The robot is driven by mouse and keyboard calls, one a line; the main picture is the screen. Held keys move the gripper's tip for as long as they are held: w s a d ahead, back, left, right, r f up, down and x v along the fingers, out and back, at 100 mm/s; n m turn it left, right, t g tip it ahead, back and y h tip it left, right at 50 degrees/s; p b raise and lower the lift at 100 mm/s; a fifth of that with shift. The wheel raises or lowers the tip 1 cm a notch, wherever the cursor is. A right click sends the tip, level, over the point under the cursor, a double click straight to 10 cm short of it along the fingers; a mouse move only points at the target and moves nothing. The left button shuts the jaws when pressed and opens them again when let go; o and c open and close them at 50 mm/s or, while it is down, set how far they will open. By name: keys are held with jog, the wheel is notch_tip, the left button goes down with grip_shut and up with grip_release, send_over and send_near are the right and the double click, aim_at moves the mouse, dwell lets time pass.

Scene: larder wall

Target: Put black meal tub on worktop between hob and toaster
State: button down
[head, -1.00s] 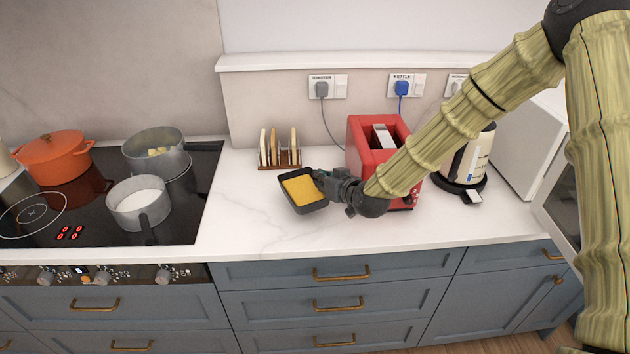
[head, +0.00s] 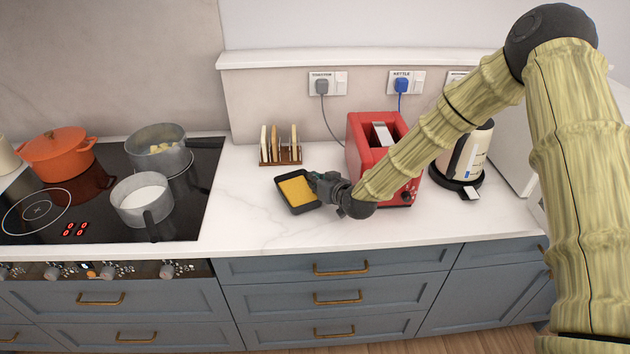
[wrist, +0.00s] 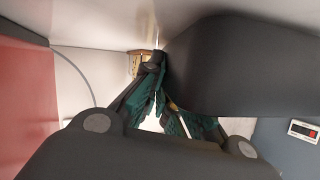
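The black meal tub (head: 298,209) with yellow food in it is on the white worktop between the hob (head: 100,205) and the red toaster (head: 368,150). It looks level and seems to touch the worktop, though a small gap cannot be ruled out. My gripper (head: 322,183) is at the tub's right side, its fingers closed on the rim. In the wrist view the tub (wrist: 245,65) is a large dark shape beside the converging green fingers (wrist: 160,72); the exact contact is partly hidden.
A toast rack (head: 281,155) stands behind the tub. A kettle (head: 468,155) is right of the toaster. Two grey pans (head: 142,200) and an orange pot (head: 58,155) are on the hob. Bare worktop (head: 245,215) lies left of and in front of the tub.

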jog(key=shift+f, duration=0.1)
jog(key=c, duration=2.2)
grip_release()
jog(key=o, duration=0.6)
jog(key=shift+c, duration=0.2)
jog(key=shift+d, duration=0.1)
jog(key=b+v, duration=0.3)
jog(key=v, duration=0.9)
